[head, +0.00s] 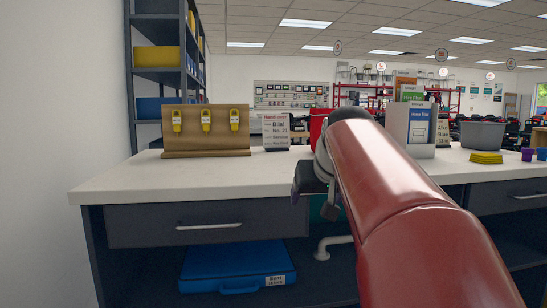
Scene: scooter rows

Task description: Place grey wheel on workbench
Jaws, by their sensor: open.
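The workbench (190,180) has a pale top and dark drawers, and it spans the view in front of me. My gripper (313,203) is at the bench's front edge, near the middle of the view, partly hidden by my red arm. Its dark fingers point down and are apart, with nothing seen between them. I see no grey wheel in this view. My arm covers part of the bench top and the space below it.
A wooden board with yellow tags (206,131) and a name card (276,132) stand at the back. A blue case (235,266) lies below. The left bench top is clear.

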